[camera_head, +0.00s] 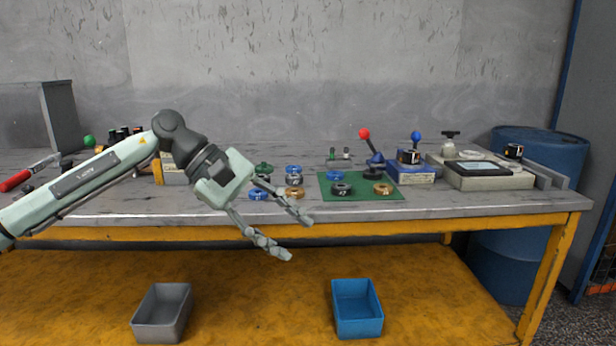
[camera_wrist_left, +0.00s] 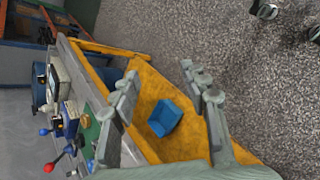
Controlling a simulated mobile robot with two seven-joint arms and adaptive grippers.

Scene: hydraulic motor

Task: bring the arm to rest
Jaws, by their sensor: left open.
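My left arm reaches in from the left in the head view. Its gripper (camera_head: 296,234) is held in the air in front of the workbench (camera_head: 440,206), near its front edge. The two fingers are spread apart with nothing between them. In the left wrist view the open fingers (camera_wrist_left: 160,100) frame the lower yellow shelf and the blue bin, which lie well beyond them. My right gripper is not in view.
A green mat (camera_head: 327,188) with several rings lies on the bench, with more rings left of it. A blue bin (camera_head: 357,309) and a grey bin (camera_head: 162,313) stand on the lower shelf. A blue barrel (camera_head: 552,150) stands at the right.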

